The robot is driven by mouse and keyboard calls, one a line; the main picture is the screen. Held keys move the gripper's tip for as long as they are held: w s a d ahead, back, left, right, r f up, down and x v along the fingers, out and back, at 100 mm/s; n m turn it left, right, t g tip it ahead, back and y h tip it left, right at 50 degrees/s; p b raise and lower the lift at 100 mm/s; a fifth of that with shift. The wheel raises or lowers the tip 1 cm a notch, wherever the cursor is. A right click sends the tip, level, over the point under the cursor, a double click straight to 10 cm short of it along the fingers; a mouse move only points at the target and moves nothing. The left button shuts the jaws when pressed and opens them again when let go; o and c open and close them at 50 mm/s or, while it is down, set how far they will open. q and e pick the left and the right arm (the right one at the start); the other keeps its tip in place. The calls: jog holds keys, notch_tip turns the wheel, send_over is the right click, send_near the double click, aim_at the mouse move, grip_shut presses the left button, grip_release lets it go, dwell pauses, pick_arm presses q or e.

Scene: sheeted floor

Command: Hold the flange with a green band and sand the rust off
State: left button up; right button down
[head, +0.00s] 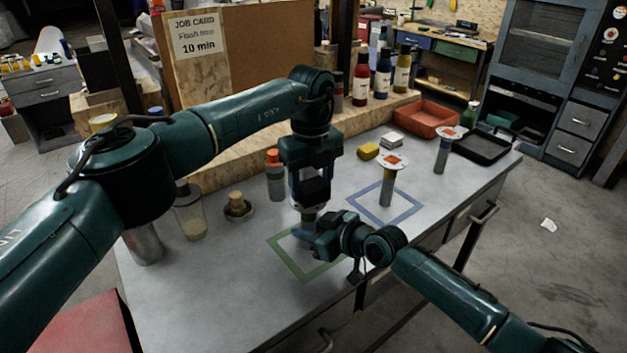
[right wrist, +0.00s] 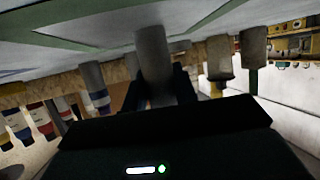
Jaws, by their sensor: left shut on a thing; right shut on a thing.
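The flange with a green band (head: 308,216) is over the green square outline on the bench. Its grey stem (right wrist: 153,62) stands between my fingers in the right wrist view. My right gripper (head: 304,235) comes in level from the right and is shut on that stem, low near the bench. My left gripper (head: 308,202) points straight down just above the flange. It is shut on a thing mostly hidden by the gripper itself. The flange's top face and its rust are hidden under the left gripper.
A yellow-banded flange (head: 388,188) stands in the blue square outline (head: 417,207). A blue-banded flange (head: 442,157) stands farther back right. A yellow block (head: 368,151), orange tray (head: 427,118) and black tray (head: 470,148) lie behind. An orange-capped bottle (head: 275,181) and jars stand left.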

pick_arm(q)
jog(key=shift+s+a+f, duration=0.1)
jog(key=shift+s+a, duration=0.3)
jog(key=shift+a, duration=0.2)
jog(key=shift+s+a, duration=0.4)
jog(key=shift+a, duration=0.2)
jog(key=shift+s+a+r, duration=0.1)
jog(key=shift+r, duration=4.05)
pick_arm(e)
jog(key=c, duration=1)
grip_release()
